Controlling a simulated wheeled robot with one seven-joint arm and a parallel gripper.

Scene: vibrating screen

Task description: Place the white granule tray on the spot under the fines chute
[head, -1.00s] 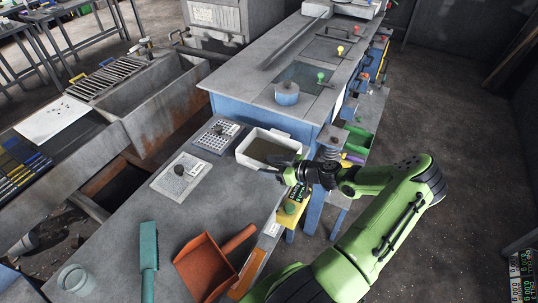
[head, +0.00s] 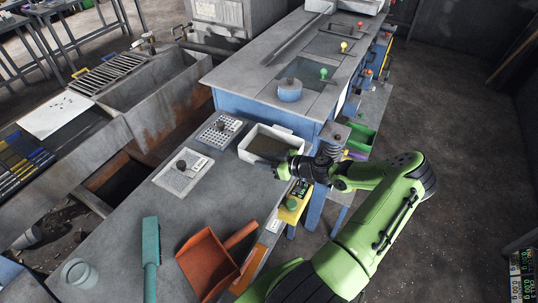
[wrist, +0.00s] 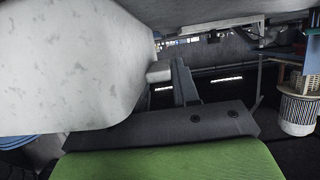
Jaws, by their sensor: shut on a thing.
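The white granule tray (head: 252,158) is at the right edge of the grey bench, close against the blue machine; it looks level and holds brownish granules. I cannot tell whether it rests on the bench or is just above it. My gripper (head: 282,168) is shut on the tray's near right side. In the wrist view a large pale mottled surface, which looks like the tray (wrist: 70,65), fills the left, beside my gripper's grey finger (wrist: 182,82). I cannot clearly make out the fines chute or the spot under it.
Two perforated plates (head: 219,130) (head: 182,173) lie left of the tray. A teal brush (head: 151,255), an orange dustpan (head: 208,262) and a glass jar (head: 79,272) are nearer. A blue pot (head: 290,90) stands on the machine. A yellow control box (head: 292,208) hangs below the bench edge.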

